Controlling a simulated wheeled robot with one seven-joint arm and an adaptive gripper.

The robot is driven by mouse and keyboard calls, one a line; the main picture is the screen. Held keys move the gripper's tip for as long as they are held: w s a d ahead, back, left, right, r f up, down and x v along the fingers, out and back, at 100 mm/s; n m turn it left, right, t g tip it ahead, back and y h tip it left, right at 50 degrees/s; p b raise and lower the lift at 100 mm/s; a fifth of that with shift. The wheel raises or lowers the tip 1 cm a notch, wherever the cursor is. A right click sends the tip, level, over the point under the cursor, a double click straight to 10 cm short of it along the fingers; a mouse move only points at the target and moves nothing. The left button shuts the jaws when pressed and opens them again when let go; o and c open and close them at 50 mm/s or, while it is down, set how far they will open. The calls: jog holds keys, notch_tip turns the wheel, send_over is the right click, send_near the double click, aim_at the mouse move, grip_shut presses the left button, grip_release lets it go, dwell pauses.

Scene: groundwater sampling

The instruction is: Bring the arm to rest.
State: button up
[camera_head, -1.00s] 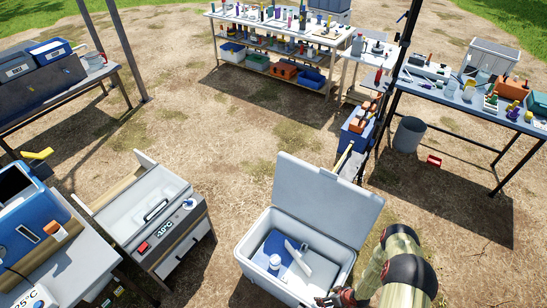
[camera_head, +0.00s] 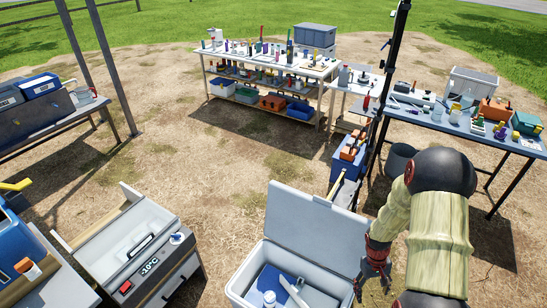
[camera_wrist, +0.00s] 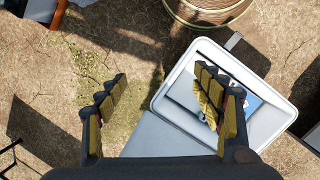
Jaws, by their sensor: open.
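My gripper (camera_head: 375,276) hangs at the end of my raised arm, just right of the open cool box (camera_head: 238,284) in the head view. The right finger overlaps the cool box's white rim (camera_wrist: 161,94) in that view. The cool box's lid (camera_head: 318,232) stands open. A blue item (camera_head: 275,280) and a white-capped container (camera_head: 269,298) lie inside the box.
A table crowded with bottles (camera_head: 270,62) is at the back. Another loaded table (camera_head: 455,122) is at the right, behind a dark pole (camera_head: 383,95). Bare ground lies between them.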

jog(key=s+a+r+t+b, duration=0.2)
jog(key=s+a+r+b, duration=0.2)
jog(key=r, duration=0.6)
jog(key=s+a+r+t+b, duration=0.3)
jog(key=a+r, duration=0.5)
jog(key=r, duration=0.3)
jog(key=s+a+r+t+y+b, duration=0.1)
jog(key=s+a+r+t+b, duration=0.2)
jog(key=r, duration=0.8)
jog(key=s+a+b, duration=0.2)
jog(key=s+a, duration=0.1)
jog(key=s, duration=0.1)
jog(key=shift+a+r, duration=0.25)
jog(key=shift+a, duration=0.05)
